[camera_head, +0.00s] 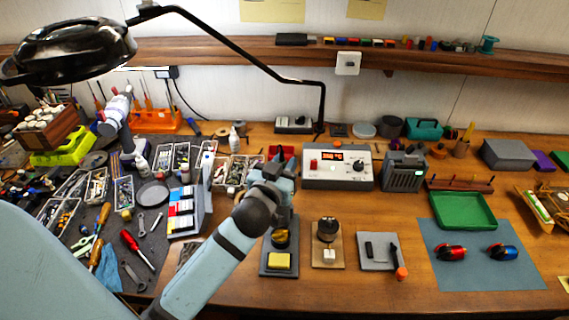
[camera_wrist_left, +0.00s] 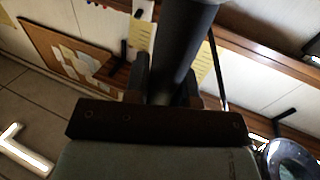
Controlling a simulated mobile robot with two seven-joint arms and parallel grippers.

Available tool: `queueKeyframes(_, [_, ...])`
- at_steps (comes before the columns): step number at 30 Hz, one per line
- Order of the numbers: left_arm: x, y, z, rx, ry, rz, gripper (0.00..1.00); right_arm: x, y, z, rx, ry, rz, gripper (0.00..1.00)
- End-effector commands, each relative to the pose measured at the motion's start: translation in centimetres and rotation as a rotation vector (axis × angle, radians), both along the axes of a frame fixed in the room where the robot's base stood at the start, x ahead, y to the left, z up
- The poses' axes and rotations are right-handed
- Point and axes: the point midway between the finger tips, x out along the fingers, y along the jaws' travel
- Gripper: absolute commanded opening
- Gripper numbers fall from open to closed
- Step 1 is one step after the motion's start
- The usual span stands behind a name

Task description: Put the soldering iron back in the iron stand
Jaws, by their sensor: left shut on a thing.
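My left gripper (camera_head: 274,172) is above the middle of the bench, over the back of a dark stand base (camera_head: 265,268). This base has a yellow sponge and a brass-coloured coil and looks like the iron stand; my wrist hides its back part. In the left wrist view the gripper (camera_wrist_left: 172,88) is shut on a thick dark cylinder (camera_wrist_left: 182,40), which looks like the soldering iron's handle. The iron's tip is hidden in both views, and I cannot tell whether it touches the stand. My right gripper is not in view.
A soldering station (camera_head: 337,178) stands behind, right of the gripper. A wooden stand (camera_head: 327,262) and a grey plate (camera_head: 378,262) are to the right, then a green tray (camera_head: 463,211) and a blue mat (camera_head: 480,275). A colour-labelled box (camera_head: 188,212) is to the left.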

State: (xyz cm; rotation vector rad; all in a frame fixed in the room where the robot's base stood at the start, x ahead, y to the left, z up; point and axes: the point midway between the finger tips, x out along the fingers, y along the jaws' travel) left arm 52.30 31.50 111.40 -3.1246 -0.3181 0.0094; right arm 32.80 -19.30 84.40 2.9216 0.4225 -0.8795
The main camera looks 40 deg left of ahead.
Motion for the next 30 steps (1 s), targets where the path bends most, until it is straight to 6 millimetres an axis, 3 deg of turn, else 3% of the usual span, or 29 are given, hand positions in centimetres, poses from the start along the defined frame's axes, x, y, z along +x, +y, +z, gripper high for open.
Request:
queueKeyframes(16, [0.0,0.0,-1.8,-0.001,0.000,0.001,0.03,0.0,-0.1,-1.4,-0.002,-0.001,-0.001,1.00])
queueKeyframes(26, [0.0,0.0,-1.8,0.000,0.000,0.000,0.03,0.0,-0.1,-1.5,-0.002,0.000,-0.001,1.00])
queueKeyframes(27, [0.0,0.0,-1.8,0.000,0.000,0.000,0.33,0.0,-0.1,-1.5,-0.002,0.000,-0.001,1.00])
queueKeyframes(30, [0.0,0.0,-1.8,0.000,0.000,0.000,0.53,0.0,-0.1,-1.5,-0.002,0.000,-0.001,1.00])
